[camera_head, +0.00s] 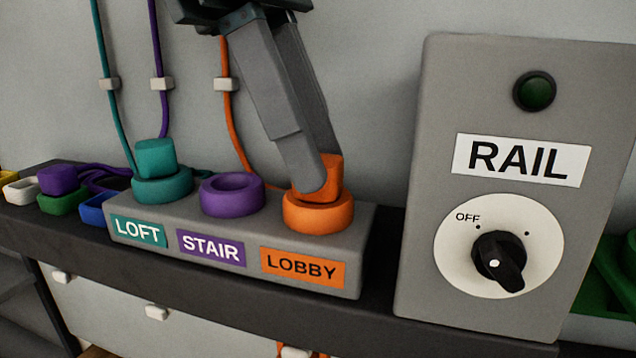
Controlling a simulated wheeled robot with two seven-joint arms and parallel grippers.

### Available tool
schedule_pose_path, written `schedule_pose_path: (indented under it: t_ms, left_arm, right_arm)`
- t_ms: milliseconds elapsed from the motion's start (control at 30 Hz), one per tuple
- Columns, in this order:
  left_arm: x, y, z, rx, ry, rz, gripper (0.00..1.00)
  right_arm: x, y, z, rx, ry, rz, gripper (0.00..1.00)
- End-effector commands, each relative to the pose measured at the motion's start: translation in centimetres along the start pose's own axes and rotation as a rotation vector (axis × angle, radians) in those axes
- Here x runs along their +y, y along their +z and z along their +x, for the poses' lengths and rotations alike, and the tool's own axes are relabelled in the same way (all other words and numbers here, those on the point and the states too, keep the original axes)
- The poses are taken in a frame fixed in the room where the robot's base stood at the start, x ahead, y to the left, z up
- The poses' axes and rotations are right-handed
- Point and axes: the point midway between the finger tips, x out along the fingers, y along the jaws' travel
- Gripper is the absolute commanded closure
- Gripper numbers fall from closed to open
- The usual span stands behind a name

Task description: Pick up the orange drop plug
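The orange drop plug (331,176) is a block standing upright in the orange ring socket (320,217) above the LOBBY label. An orange cord hangs on the wall behind. My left gripper (318,170) comes down from above with its two fingers straddling the plug. The nearer finger covers the plug's left front side. The farther finger's tip is hidden behind the plug. No clear gap shows between fingers and plug, but I cannot tell whether they press on it. My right gripper is not in view.
A teal plug (155,158) stands in the LOFT socket. The purple STAIR socket (232,194) is empty. A grey RAIL box (426,200) with a black knob (499,259) stands close on the right. A purple plug (57,180) and coloured holders lie at the left.

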Motion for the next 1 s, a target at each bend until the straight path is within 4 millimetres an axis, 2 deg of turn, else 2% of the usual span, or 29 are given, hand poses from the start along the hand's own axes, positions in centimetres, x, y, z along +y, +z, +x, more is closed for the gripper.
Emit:
schedule_pose_path:
  t_ms: [33, 67, 567, 733, 1000]
  left_arm:
    - [0.0, 0.0, 0.0, 0.000, 0.000, 0.000, 0.91]
    - [0.0, 0.0, 0.0, 0.000, 0.000, 0.000, 0.95]
    - [0.0, 0.4, -0.8, -0.001, 0.002, 0.000, 0.95]
    - [0.0, 1.0, -2.2, -0.002, 0.001, 0.001, 0.95]
    - [0.0, 2.5, -5.8, -0.002, 0.002, 0.001, 0.95]
  right_arm:
    - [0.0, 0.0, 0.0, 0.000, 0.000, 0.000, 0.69]
    - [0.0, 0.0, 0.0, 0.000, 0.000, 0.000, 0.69]
    - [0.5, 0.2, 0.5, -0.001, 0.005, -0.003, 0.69]
    - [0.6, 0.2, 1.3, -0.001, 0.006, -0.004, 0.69]
    - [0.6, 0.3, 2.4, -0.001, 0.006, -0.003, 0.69]
